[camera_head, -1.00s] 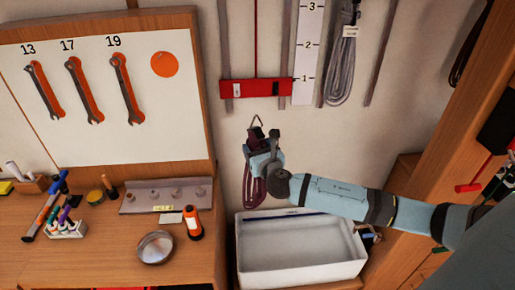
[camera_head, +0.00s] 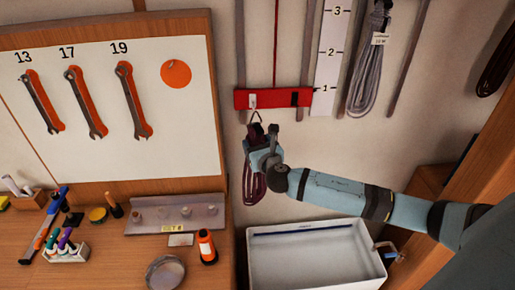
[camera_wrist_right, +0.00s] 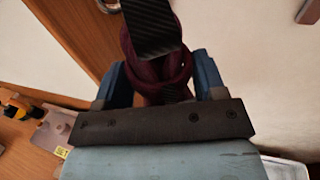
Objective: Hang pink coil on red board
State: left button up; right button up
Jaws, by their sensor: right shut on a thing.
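The pink coil (camera_head: 254,184) looks dark maroon and hangs from my right gripper (camera_head: 262,146). The gripper is shut on it, and the coil's bound top shows between the fingers in the right wrist view (camera_wrist_right: 152,60). A metal hanging loop (camera_head: 256,117) stands up above the gripper, just below the red board (camera_head: 285,98). The red board is on the wall and carries a white hook (camera_head: 252,101) at its left and a dark piece at its right. The loop appears close under the white hook; contact cannot be told. My left gripper is not in view.
A white basin (camera_head: 310,262) stands below my right arm. A wrench panel (camera_head: 110,160) and a cluttered bench (camera_head: 110,250) are to the left. A grey coil (camera_head: 368,75) hangs right of the numbered white scale (camera_head: 328,55). The wall around the gripper is mostly clear.

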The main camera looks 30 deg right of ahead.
jog(key=w+d+f+b, duration=0.1)
jog(key=w+d+b, duration=0.2)
jog(key=w, duration=0.3)
jog(key=shift+w+d+f, duration=0.2)
jog(key=shift+w+d, duration=0.1)
dwell(0.6)
dwell(0.7)
jog(key=o, duration=1.5)
jog(key=shift+f, duration=0.1)
jog(key=shift+f, duration=0.1)
